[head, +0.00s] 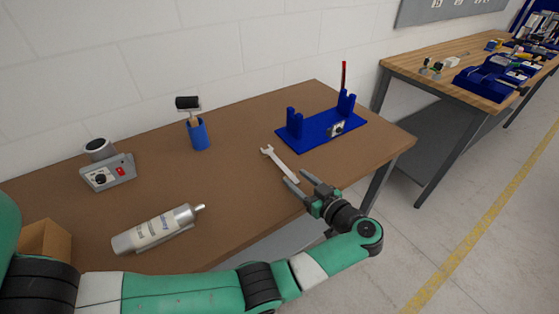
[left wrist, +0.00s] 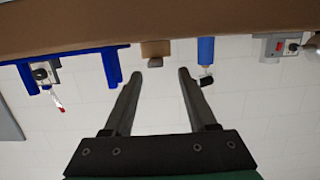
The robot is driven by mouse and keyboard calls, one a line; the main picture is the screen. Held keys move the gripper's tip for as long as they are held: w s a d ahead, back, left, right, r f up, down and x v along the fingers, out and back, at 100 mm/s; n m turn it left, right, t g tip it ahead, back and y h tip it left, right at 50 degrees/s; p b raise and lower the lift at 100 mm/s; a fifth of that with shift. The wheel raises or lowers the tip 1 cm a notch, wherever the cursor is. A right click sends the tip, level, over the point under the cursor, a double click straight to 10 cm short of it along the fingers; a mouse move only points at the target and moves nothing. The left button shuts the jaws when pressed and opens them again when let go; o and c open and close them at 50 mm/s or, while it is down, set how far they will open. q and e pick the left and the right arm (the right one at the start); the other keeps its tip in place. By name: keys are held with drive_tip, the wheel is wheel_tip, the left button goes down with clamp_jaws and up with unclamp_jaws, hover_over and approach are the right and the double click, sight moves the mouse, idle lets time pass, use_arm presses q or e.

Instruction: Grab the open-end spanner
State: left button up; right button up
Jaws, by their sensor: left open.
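The open-end spanner (head: 281,165) is a silver-grey wrench lying on the brown table, its open jaw pointing back-left and its other end toward my left gripper. My left gripper (head: 296,179) comes in at the table's front edge with its fingers open. In the head view its fingertips appear on either side of the spanner's near end; I cannot tell their height above it. In the left wrist view the open fingers (left wrist: 156,75) show with empty space between them, and I cannot make out the spanner there. My right gripper is not in view.
A blue stand (head: 320,131) sits behind the spanner, with a red-tipped rod. A blue cup (head: 198,135) holds a roller. A silver tube (head: 155,231) and a grey device (head: 107,175) are at left. The brown tabletop (head: 235,165) is bare left of the spanner.

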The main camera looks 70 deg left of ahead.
sight(280, 163)
use_arm(q)
drive_tip(key=shift+x, duration=1.15)
drive_tip(key=b+x, duration=0.3)
drive_tip(key=x, duration=0.1)
drive_tip(key=shift+a+f, duration=0.15)
drive_tip(key=shift+a, duration=0.5)
clamp_jaws()
